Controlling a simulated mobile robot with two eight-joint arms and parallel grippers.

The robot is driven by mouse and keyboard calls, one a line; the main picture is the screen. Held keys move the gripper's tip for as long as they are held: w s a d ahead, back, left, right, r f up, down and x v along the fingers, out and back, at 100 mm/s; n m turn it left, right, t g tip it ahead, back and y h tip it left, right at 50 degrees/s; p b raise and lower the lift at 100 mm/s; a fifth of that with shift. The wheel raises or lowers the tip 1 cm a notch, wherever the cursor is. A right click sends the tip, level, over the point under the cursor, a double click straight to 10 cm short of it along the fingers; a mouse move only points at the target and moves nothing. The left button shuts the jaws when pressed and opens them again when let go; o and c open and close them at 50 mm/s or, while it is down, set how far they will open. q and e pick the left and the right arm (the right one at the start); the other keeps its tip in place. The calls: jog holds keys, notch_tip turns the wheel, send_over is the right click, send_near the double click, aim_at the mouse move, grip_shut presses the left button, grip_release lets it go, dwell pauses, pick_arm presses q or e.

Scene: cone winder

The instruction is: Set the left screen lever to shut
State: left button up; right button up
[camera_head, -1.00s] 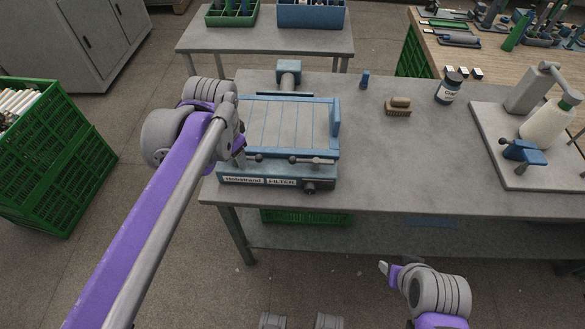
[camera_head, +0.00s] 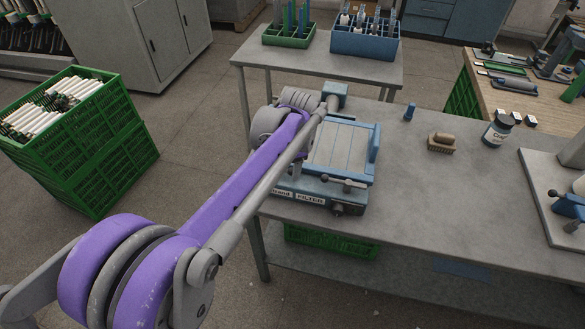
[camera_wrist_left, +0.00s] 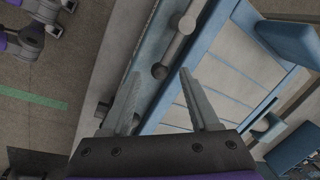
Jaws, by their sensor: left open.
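The blue-grey filter unit (camera_head: 343,147) sits on the grey table, with FILTER lettered on its front. One front lever (camera_head: 343,183) with ball ends shows at its right; the left screen lever is hidden behind my left arm in the head view. In the left wrist view, my left gripper (camera_wrist_left: 158,72) is open and empty above the unit's front edge. A grey lever bar (camera_wrist_left: 178,42) lies beyond and between its fingertips, apart from both; I cannot tell for certain which lever it is. My right gripper is not visible.
A small blue peg (camera_head: 409,112), a brush (camera_head: 441,143) and a labelled jar (camera_head: 497,130) stand right of the unit on the table. A back table holds a green crate (camera_head: 289,38) and a blue crate (camera_head: 362,45). Green crates of white tubes (camera_head: 100,150) stand on the floor at left.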

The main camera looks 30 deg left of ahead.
pick_arm(q)
jog(key=shift+w+a+f, duration=0.1)
jog(key=shift+f, duration=0.65)
grip_shut()
dwell(0.9)
